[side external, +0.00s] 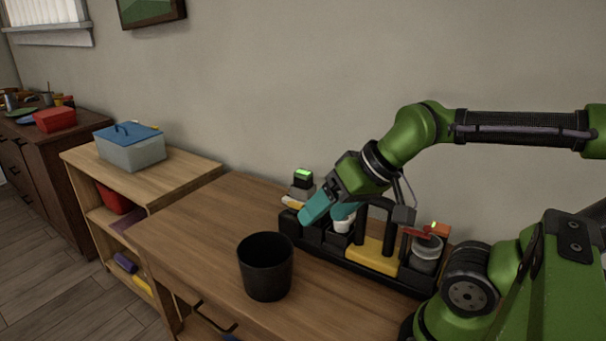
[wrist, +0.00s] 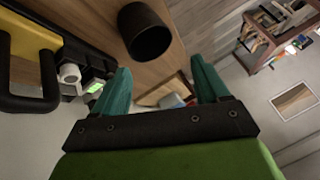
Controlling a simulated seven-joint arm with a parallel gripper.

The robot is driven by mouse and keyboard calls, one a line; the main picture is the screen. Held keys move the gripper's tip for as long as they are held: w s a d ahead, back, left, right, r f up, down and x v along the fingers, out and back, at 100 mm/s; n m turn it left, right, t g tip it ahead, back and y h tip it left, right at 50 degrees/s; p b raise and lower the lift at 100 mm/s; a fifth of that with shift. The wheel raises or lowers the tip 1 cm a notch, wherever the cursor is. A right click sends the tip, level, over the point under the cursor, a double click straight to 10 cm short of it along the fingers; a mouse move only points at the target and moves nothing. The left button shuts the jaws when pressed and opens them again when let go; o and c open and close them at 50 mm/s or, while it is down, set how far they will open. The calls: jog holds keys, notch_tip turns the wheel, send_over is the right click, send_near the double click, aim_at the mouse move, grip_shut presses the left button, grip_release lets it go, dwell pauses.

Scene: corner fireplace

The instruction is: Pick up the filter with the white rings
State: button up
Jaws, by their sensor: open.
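My gripper (side external: 322,213) is open, with teal fingers pointing down and left over the black caddy (side external: 345,264). It also shows in the wrist view (wrist: 160,64), with nothing held between its fingers. A white round piece (side external: 344,226) sits in the caddy just below the fingers, partly hidden by them. A white cylinder with a dark centre (wrist: 69,74) lies left of the fingers in the wrist view. A grey-white cylinder (side external: 426,254) stands in the caddy's right end. I cannot tell surely which is the filter with the white rings.
A black bin (side external: 265,267) stands on the wooden table in front of the caddy. A device with a lit green top (side external: 302,178) is behind the caddy's left end. A caddy handle (side external: 388,225) rises right of my gripper. Table left of the bin is clear.

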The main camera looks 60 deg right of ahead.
jog(key=w+d+g+h, duration=0.1)
jog(key=w+d+g, duration=0.25)
jog(key=d, duration=0.65)
jog(key=w+d+g+h, duration=0.15)
jog(key=d+g, duration=0.25)
jog(key=d, duration=0.5)
jog(key=shift+m+y, duration=0.25)
jog(key=shift+m, duration=0.05)
jog(key=f, duration=1)
jog(key=w+f, duration=0.1)
jog(key=f, duration=0.4)
jog(key=shift+f, duration=0.4)
jog(key=c, duration=1.1)
jog(key=shift+r, duration=0.1)
notch_tip(320, 180, up, 18)
